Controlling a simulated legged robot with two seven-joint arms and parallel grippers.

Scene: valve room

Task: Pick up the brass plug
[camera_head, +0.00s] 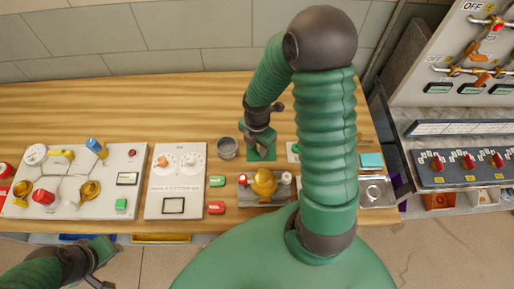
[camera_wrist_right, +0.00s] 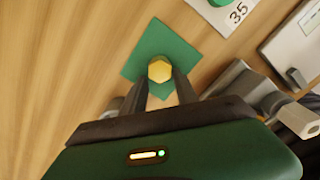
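The brass plug (camera_wrist_right: 160,69) shows its hexagonal yellow head in the right wrist view, standing on a green square mat (camera_wrist_right: 138,68). My right gripper (camera_wrist_right: 161,80) is open, with its two dark fingertips on either side of the plug's near part. I cannot tell whether they touch it. In the head view my right gripper (camera_head: 260,148) is low over the green mat (camera_head: 254,156) and hides the plug. My left gripper (camera_head: 100,265) is at the lower left, in front of the bench; its fingers are unclear.
On the wooden bench (camera_head: 150,110), a metal cup (camera_head: 227,147) stands left of the mat. A grey block with a brass fitting (camera_head: 264,182) lies in front of it. Valve panels (camera_head: 85,180) stand at left. A metal tray (camera_head: 377,192) is at right. The back of the bench is clear.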

